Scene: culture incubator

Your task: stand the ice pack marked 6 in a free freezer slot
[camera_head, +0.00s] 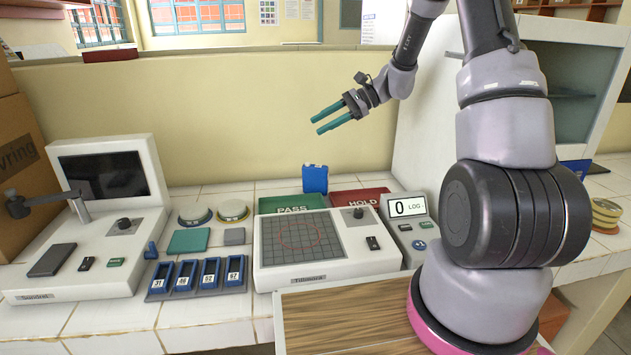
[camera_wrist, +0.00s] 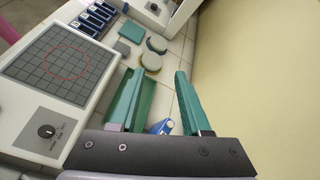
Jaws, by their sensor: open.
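A blue upright block with a small knob on top (camera_head: 315,178) stands at the back edge of the green PASS tray; no number on it can be read, so I cannot tell if it is the ice pack marked 6. A blue piece also shows in the wrist view (camera_wrist: 162,127), low between the fingers and partly hidden by the gripper body. My gripper (camera_head: 317,125) is open and empty, in the air above the block; its teal fingers also show in the wrist view (camera_wrist: 157,72). No freezer slot can be made out for certain.
A dark blue rack (camera_head: 197,277) with several numbered pieces lies front left of a white gridded panel (camera_head: 300,241). A white cabinet (camera_head: 425,120) stands right, partly behind my arm.

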